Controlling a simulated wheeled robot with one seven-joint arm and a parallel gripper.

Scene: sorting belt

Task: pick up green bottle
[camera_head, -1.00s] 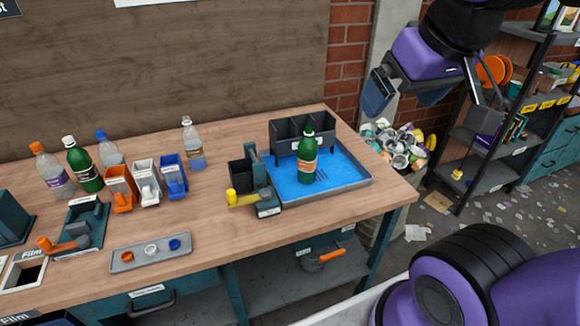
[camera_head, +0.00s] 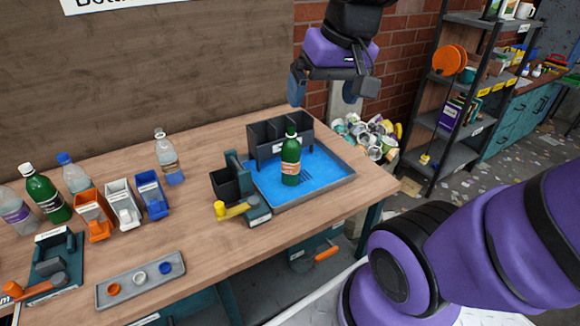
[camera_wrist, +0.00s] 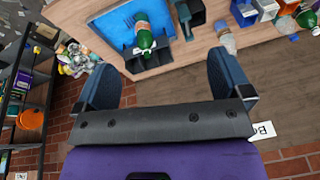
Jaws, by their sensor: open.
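A green bottle (camera_head: 291,165) with an orange label stands upright in the blue-floored tray (camera_head: 340,193) at the right end of the workbench. It also shows in the wrist view (camera_wrist: 146,38), ahead of and between the fingers. Another green bottle (camera_head: 46,197) with a white cap stands at the left among clear bottles. My gripper (camera_head: 333,92) is above and behind the tray, well apart from the bottle. In the wrist view my gripper (camera_wrist: 166,68) is spread wide, with nothing between its fingers.
A dark divided holder (camera_head: 281,137) stands at the tray's back edge, close behind the bottle. A dark device with a yellow-knobbed lever (camera_head: 236,210) stands left of the tray. Orange, white and blue bins (camera_head: 124,206) sit further left. A shelf rack (camera_head: 455,110) stands at right.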

